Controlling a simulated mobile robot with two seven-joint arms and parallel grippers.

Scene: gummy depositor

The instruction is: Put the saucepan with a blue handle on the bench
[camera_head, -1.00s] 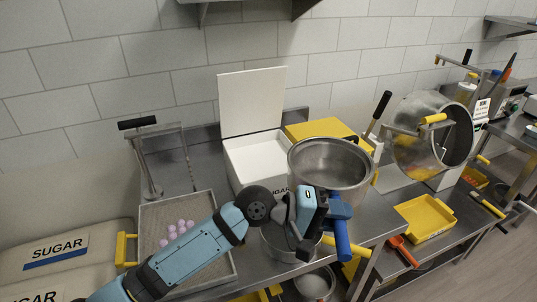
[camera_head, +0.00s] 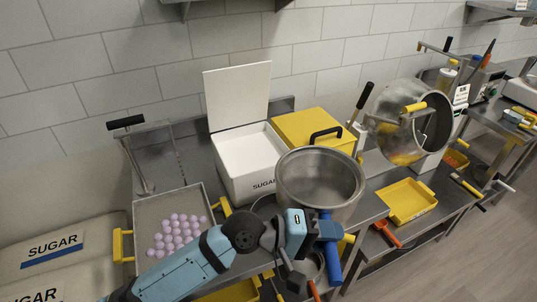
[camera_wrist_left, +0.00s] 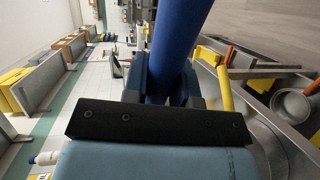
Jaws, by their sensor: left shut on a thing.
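The saucepan (camera_head: 318,196) is a large steel pot with a long blue handle (camera_head: 329,252) that points toward me. My left gripper (camera_head: 320,229) is shut on the handle close to the pot. The pot is upright and looks empty. It shows over the right part of the steel bench (camera_head: 374,206). Its underside is hidden, so I cannot tell whether it touches the bench. In the left wrist view the blue handle (camera_wrist_left: 178,45) runs up between the fingers. My right gripper is not in view.
A white box marked SUGAR (camera_head: 243,182) with a raised lid and a yellow container (camera_head: 300,127) stand behind the pot. A tray (camera_head: 146,211) of pink balls is at left. A yellow tray (camera_head: 407,201) and a tilted drum (camera_head: 408,121) are at right.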

